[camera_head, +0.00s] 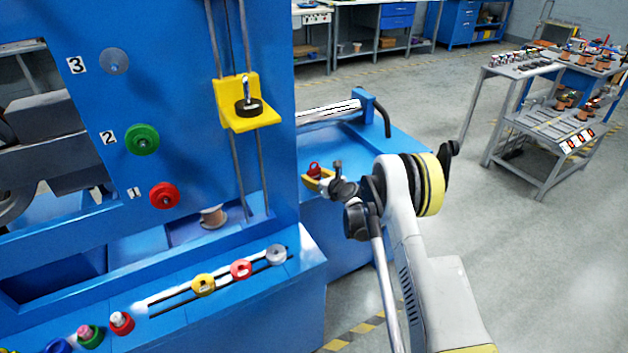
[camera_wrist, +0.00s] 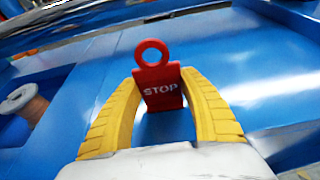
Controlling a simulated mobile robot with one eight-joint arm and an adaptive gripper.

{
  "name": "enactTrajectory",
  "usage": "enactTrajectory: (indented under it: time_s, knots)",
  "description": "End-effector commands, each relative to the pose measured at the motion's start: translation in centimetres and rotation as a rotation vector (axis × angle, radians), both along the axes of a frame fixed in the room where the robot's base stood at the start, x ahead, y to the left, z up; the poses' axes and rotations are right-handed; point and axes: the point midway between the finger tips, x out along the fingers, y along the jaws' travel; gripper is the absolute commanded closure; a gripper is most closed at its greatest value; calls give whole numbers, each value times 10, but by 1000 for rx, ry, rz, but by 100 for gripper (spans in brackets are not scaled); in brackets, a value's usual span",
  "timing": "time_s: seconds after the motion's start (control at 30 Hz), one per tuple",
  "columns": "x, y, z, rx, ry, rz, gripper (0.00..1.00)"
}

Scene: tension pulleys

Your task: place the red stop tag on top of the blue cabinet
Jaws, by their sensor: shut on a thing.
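The red stop tag (camera_wrist: 161,84), with a ring on top and the word STOP on its face, stands upright between the yellow fingers of my gripper (camera_wrist: 162,100) in the wrist view. My gripper is shut on it. In the head view the tag (camera_head: 315,169) is small, at the yellow tips of my gripper (camera_head: 318,181), beside the tall blue frame. A blue cabinet-like body (camera_head: 345,225) with a flat top lies below and behind the gripper. Its blue surface (camera_wrist: 240,75) fills much of the wrist view. I cannot tell whether the tag touches it.
A metal roller (camera_head: 328,112) sits at the back of the blue top. The blue frame (camera_head: 262,60) rises at the left with a yellow bracket (camera_head: 232,92) on rods. A spool (camera_wrist: 22,102) is left in the wrist view. Open floor (camera_head: 540,260) lies right.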

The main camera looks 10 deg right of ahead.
Motion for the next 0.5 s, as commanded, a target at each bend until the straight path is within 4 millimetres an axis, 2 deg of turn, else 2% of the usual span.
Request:
enactTrajectory:
  time_s: [0.27,0.3,0.33,0.37,0.5]
  knots:
    - [0,0,-1,0,0,0,81]
    - [0,0,-1,0,0,0,46]
    - [0,0,-1,0,0,0,36]
    - [0,0,-1,0,0,0,30]
    - [0,0,-1,0,0,0,30]
